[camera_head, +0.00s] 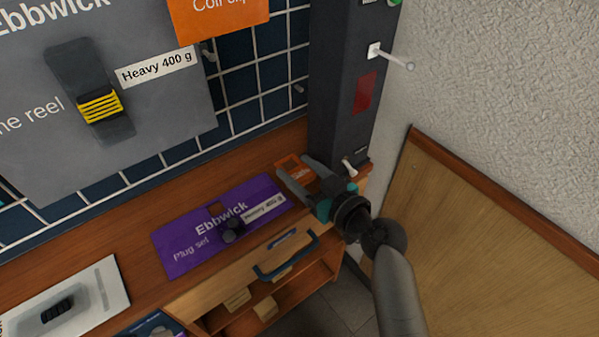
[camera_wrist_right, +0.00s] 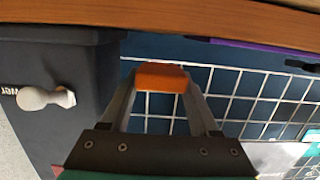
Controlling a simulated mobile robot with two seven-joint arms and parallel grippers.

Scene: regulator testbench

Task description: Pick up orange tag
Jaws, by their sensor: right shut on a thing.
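The orange tag (camera_head: 289,162) is a small orange piece at the back right of the wooden bench, beside the dark post. In the right wrist view the orange tag (camera_wrist_right: 162,77) sits between the two fingertips. My right gripper (camera_head: 296,176) reaches in from the lower right and is shut on the tag; its fingers also show in the wrist view (camera_wrist_right: 162,88). The fingers hide part of the tag in the head view. I cannot tell whether the tag touches the bench. My left gripper is not in view.
A purple "Plug set" card (camera_head: 187,240) lies on the bench (camera_head: 140,290) left of the gripper. A dark post (camera_head: 335,95) with a knob (camera_head: 349,167) stands close behind. A blue handle (camera_head: 288,262) is on the bench front. A grid panel (camera_head: 258,75) stands behind.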

